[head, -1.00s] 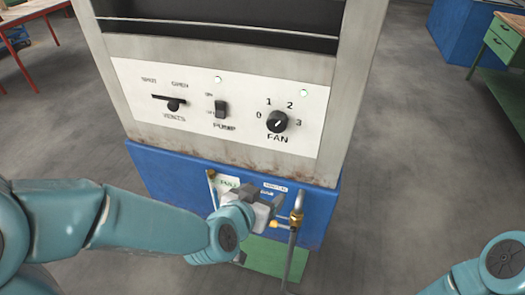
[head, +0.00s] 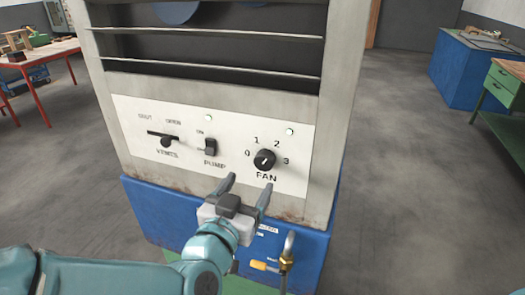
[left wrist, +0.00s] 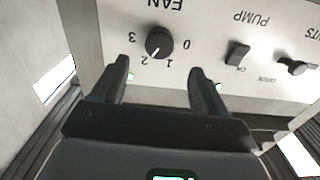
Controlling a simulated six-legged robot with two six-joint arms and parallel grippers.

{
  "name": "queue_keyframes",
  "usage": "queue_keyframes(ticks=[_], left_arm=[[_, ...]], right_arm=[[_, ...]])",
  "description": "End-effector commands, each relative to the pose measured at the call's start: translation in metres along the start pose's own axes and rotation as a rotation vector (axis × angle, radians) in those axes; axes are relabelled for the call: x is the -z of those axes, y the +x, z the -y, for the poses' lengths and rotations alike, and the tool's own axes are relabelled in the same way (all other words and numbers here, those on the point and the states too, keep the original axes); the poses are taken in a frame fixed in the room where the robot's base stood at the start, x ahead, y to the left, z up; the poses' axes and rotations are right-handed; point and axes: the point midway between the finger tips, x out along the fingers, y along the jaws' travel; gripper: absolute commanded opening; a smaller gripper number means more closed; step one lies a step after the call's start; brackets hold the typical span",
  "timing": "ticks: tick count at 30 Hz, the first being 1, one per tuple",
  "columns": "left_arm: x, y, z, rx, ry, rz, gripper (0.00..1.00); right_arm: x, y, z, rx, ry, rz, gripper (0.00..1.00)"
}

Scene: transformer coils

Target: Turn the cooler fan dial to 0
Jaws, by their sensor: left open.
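The cooler's fan dial (head: 264,160) is a round black knob on the white control panel (head: 190,172), with 0, 1, 2 and 3 around it. Its white mark seems to point towards 2. The dial also shows, upside down, in the left wrist view (left wrist: 159,43). My left gripper (head: 248,184) is open and empty, just below and in front of the dial. In the left wrist view its fingers (left wrist: 159,68) stand apart on either side of the dial's line, not touching it. My right gripper is out of view.
The pump switch (head: 210,147) and vents slider (head: 166,141) sit left of the dial. A brass-fitted pipe (head: 287,255) stands in front of the blue base (head: 165,215).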

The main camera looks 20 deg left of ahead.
Motion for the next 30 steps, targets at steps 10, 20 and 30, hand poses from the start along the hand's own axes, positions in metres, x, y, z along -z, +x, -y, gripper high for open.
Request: queue_keyframes(ticks=[10,20,30], left_arm=[[-0.001,0.069,-0.002,0.001,0.001,0.001,0.74],[-0.001,0.084,-0.003,0.0,0.001,0.0,0.74],[-0.001,0.084,-0.003,0.0,0.001,0.0,0.18]], right_arm=[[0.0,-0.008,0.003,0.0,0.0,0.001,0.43],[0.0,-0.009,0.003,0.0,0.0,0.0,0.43],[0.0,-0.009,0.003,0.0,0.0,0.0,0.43]])
